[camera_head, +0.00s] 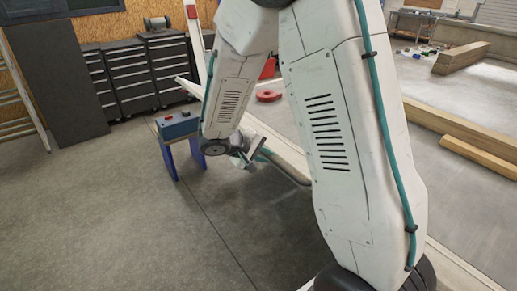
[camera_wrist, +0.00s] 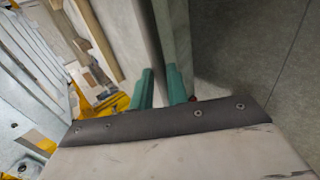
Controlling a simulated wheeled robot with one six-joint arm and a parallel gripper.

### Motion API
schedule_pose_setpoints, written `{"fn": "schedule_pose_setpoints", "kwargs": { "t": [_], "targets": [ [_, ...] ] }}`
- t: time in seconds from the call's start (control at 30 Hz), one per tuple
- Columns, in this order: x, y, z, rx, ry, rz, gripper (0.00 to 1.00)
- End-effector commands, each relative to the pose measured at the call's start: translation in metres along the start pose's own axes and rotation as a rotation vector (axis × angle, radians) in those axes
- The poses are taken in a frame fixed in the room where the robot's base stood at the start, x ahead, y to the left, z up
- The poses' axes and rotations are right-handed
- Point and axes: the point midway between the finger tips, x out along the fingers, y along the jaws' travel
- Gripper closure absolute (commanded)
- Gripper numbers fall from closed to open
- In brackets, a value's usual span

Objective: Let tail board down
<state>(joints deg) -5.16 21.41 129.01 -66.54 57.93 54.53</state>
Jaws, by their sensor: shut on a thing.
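The tail board (camera_wrist: 124,38) is a pale grey panel running up the middle of the wrist view, with its narrow edge toward me. My gripper (camera_wrist: 160,84) has its two teal fingers close together, one on each side of this edge, shut on it. The wrist housing covers the bottom of that view and hides the finger bases. In the head view my gripper (camera_head: 246,158) is small and partly hidden behind my wrist. A pale rail-like edge (camera_head: 286,163), apparently the board's, runs from it to behind my arm. The board's exact tilt cannot be told.
A blue-legged stand (camera_head: 168,160) with a blue box (camera_head: 178,124) is left of my wrist. Dark tool cabinets (camera_head: 132,75) line the back wall. Wooden beams (camera_head: 460,125) lie at right. Grey floor (camera_head: 120,220) at left is clear.

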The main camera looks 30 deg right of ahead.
Motion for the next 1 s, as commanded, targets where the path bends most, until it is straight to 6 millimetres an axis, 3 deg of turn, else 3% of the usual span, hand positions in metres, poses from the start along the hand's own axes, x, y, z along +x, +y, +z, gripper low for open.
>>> {"fn": "schedule_pose_setpoints", "kwargs": {
  "t": [0.47,0.5,0.57,1.0],
  "targets": [
    [0.0072,0.0,0.003,0.007,-0.013,0.002,1.0],
    [0.0071,-0.0002,0.0031,0.006,-0.013,0.002,0.75],
    [0.0065,-0.0006,0.0029,0.006,-0.012,0.002,0.62],
    [0.0022,-0.0027,0.001,0.003,-0.005,0.002,0.62]
  ]
}}
